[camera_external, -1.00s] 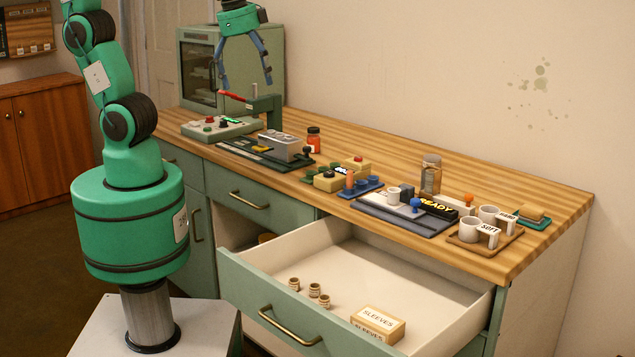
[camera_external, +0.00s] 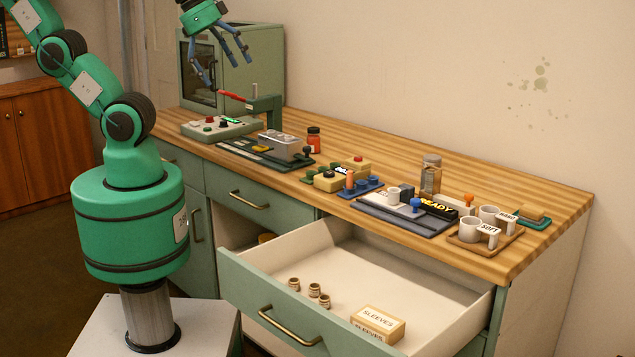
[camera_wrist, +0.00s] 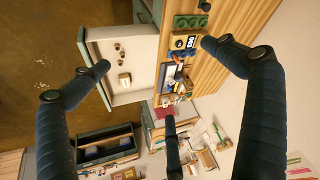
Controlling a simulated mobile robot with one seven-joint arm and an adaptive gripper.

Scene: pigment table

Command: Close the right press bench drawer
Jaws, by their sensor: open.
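The right press bench drawer (camera_external: 420,291) is pulled far out from the bench front. Its green front panel has a brass bar handle (camera_external: 290,326). Inside are several small ringed sleeves (camera_external: 314,290) and a box marked SLEEVES (camera_external: 379,324). In the wrist view the open drawer (camera_wrist: 120,50) shows at upper left, with the box inside. My gripper (camera_external: 229,72) is high above the left part of the bench, near the green cabinet, far from the drawer. Its fingers are spread, with nothing between them. They also show dark blue in the wrist view (camera_wrist: 168,70).
A green cabinet (camera_external: 245,70) stands at the back. Another drawer (camera_external: 248,198) on the left is shut.

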